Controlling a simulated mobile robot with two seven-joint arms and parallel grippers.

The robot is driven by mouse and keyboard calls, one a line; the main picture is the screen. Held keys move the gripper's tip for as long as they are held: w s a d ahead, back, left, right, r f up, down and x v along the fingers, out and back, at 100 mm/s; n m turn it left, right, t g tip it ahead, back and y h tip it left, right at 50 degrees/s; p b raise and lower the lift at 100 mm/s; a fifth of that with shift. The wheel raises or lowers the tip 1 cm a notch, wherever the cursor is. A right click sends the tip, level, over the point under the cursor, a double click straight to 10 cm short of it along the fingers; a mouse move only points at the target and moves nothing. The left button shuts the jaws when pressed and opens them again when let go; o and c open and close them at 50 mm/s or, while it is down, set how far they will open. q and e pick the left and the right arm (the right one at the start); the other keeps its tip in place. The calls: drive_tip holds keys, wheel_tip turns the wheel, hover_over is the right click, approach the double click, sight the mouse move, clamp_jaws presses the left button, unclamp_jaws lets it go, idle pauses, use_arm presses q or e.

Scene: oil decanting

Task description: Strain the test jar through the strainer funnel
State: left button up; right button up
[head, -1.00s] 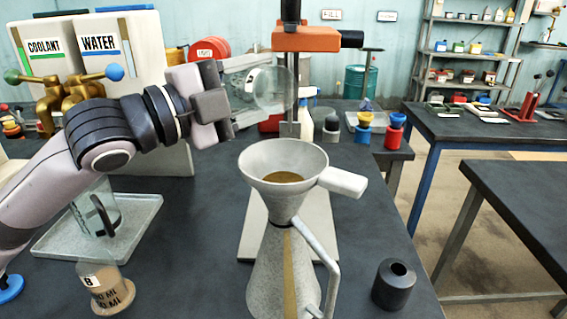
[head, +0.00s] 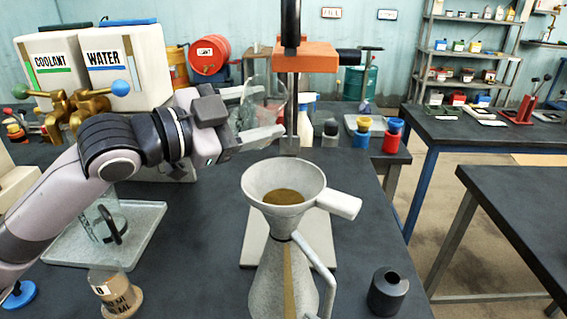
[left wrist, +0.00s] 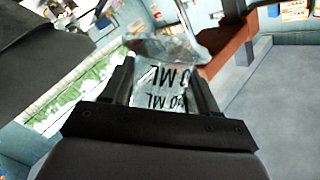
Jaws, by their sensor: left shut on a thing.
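A clear test jar (left wrist: 165,85) with black "ML" marks is between the fingers of my left gripper (left wrist: 157,90), which is shut on it. In the head view the jar (head: 262,98) is faint and its exact tilt is hard to tell. There my left gripper (head: 255,113) holds it above and behind the strainer funnel (head: 258,178), slightly to its left, apart from it. The funnel is grey with a side handle and a brown strainer or liquid surface inside. It sits upright on a grey conical can (head: 268,280) with a handle. My right gripper is not in view.
A black cylinder (head: 388,291) stands right of the can. A red-headed stand (head: 305,57) rises behind the funnel.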

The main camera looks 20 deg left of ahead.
sight(237, 126)
use_arm(q)
drive_tip(key=n, duration=0.1)
drive_tip(key=w+a+f+n, duration=0.1)
drive_tip(key=f+n, duration=0.1)
drive_tip(key=shift+w+a+f+n+g, duration=0.15)
drive_tip(key=shift+w+a+n+g, duration=0.15)
drive_tip(key=shift+n, duration=0.1)
wheel_tip(237, 126, down, 7)
drive_tip(key=w+n+g, duration=0.1)
drive_tip(key=n, duration=0.2)
drive_tip(key=shift+a+b, duration=0.35)
